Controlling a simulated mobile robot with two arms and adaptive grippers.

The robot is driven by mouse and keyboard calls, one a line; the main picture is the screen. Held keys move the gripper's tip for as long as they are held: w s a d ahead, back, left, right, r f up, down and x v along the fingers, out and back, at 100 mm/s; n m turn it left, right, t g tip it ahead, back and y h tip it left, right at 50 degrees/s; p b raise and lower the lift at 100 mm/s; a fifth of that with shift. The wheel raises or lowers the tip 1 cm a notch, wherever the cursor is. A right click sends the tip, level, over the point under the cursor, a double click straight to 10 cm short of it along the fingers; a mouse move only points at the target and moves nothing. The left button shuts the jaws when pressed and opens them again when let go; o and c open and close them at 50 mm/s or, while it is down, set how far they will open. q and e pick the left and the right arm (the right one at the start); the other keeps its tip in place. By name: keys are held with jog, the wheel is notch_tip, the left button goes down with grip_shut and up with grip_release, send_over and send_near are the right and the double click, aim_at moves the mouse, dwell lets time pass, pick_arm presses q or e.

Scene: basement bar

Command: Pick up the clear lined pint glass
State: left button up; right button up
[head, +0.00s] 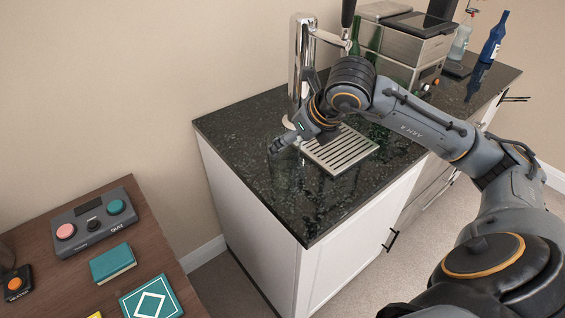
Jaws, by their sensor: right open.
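I cannot make out a clear lined pint glass in the head view; it may be hidden behind my right arm or too faint to see. My right gripper (279,146) is open, low over the dark stone counter (300,205), to the left of the slatted drip tray (340,150). I see nothing held between its fingers. The chrome beer tap (302,50) stands behind my right wrist, which covers part of it. My left gripper is out of view.
A steel appliance (405,45), a green bottle (355,35), a clear bottle (461,38) and a blue bottle (494,38) stand farther back. The counter's front left is bare. A wooden table (185,285) holds a quiz console (92,222) and teal books (113,263).

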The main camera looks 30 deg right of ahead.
aim_at(283, 162)
jog(key=shift+x, duration=1)
jog(key=p+x, duration=0.2)
jog(key=x, duration=0.3)
jog(key=shift+w, duration=0.35)
jog(key=shift+c, duration=0.2)
jog(key=c, duration=1.5)
